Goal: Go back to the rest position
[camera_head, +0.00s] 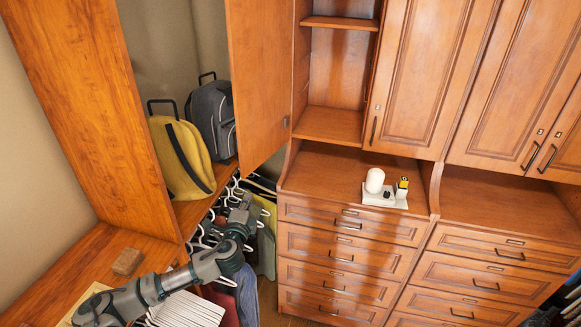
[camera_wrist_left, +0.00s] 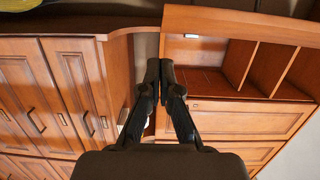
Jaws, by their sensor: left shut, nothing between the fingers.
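My left arm comes in from the lower left of the head view. My left gripper (camera_head: 246,205) is held up in front of the hanging clothes, to the left of the drawer unit. In the left wrist view the two dark fingers of my left gripper (camera_wrist_left: 160,72) are together at the tips, with nothing between them. My right gripper is not in view.
A yellow backpack (camera_head: 182,158) and a grey backpack (camera_head: 211,117) stand in a cabinet with an open door (camera_head: 260,75). Clothes hang below. A white tray (camera_head: 384,196) with small items stands on the drawer unit (camera_head: 345,234). A wooden block (camera_head: 127,262) lies at lower left.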

